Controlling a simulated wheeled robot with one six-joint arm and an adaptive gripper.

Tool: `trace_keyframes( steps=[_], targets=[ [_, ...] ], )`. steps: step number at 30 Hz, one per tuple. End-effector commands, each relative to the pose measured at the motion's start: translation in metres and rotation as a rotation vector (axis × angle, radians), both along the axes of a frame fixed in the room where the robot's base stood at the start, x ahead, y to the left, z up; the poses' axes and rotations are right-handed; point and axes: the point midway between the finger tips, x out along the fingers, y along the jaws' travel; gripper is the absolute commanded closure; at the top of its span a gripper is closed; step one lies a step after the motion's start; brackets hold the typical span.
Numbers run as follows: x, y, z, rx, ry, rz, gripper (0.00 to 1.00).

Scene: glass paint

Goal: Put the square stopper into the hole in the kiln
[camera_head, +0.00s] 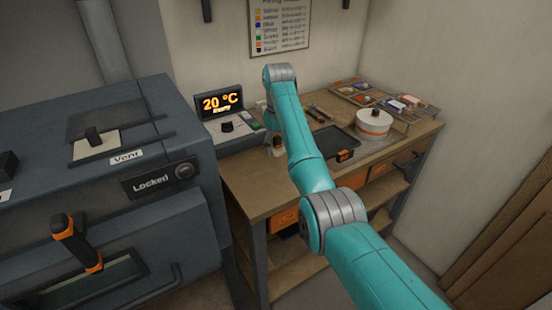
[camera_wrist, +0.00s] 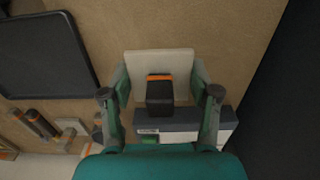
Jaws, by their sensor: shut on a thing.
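In the wrist view my gripper (camera_wrist: 160,92) is shut on the square stopper, a pale flat slab (camera_wrist: 159,62) with a dark knob (camera_wrist: 159,96) banded in orange. The fingers press on its left and right sides. It is over or on the brown bench top; I cannot tell whether it touches. In the head view the gripper is largely hidden by my teal arm, beside the controller. The dark grey kiln (camera_head: 60,190) stands at the left. A pale vent plate (camera_head: 95,146) with a black lever is on its top. I cannot make out the hole clearly.
A black tray (camera_head: 335,141), a round white tub (camera_head: 373,126) and a rack of colour samples (camera_head: 385,98) are farther right. A black-and-orange handle (camera_head: 77,243) sticks out from the kiln's front.

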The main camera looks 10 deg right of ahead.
Motion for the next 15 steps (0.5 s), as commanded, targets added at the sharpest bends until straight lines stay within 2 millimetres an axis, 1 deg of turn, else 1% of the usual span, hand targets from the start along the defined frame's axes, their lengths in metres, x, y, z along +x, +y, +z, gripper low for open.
trace_keyframes(
  steps=[1,3,8,15],
  targets=[
    [-0.001,-0.001,-0.011,0.0,0.001,0.0,0.75],
    [-0.002,-0.002,-0.021,0.0,0.001,0.0,0.75],
    [-0.002,-0.004,-0.034,0.0,-0.001,0.0,0.75],
    [-0.006,-0.007,-0.063,0.0,0.0,0.0,0.75]
  ],
)
